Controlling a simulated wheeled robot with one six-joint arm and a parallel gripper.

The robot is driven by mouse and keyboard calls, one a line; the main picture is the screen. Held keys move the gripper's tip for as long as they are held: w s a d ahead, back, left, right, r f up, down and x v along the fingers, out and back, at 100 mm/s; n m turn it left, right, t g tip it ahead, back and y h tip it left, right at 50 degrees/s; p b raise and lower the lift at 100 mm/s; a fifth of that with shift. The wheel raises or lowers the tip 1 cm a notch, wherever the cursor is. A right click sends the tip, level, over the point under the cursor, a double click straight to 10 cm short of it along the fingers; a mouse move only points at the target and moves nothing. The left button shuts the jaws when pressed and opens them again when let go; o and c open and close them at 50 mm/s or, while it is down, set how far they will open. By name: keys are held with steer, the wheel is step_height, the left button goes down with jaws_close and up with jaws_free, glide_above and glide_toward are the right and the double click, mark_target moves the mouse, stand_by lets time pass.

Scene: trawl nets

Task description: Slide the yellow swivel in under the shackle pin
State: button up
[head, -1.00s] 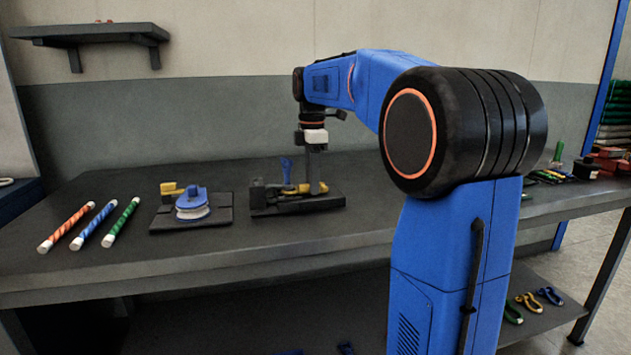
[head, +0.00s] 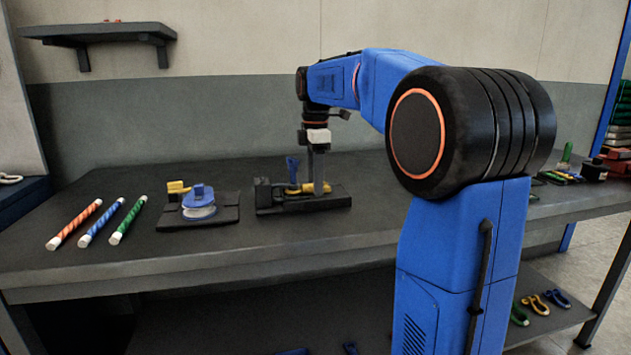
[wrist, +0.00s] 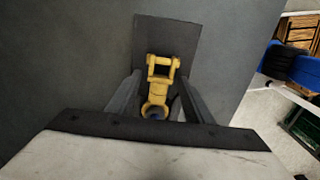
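My gripper (wrist: 158,76) points down at a dark fixture (head: 270,208) on the bench. In the wrist view its fingers stand on either side of a yellow swivel (wrist: 158,89), with a forked, barred upper end and a round ring below. Whether the fingers touch it is unclear. A bit of blue (wrist: 155,114) shows in the ring. In the head view a yellow part (head: 307,188) lies low at the gripper finger, right of an upright blue piece (head: 292,169). I cannot make out the shackle pin.
A second fixture (head: 172,221) to the left holds a yellow block (head: 177,187) and a blue part (head: 199,192) over a white disc. Orange, blue (head: 102,222) and green striped rods lie farther left. The bench front between is clear.

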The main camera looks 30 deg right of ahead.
stand_by(0.3)
step_height(320, 180, up, 17)
steer(key=shift+r, duration=0.2)
stand_by(0.4)
steer(key=shift+s, duration=0.1)
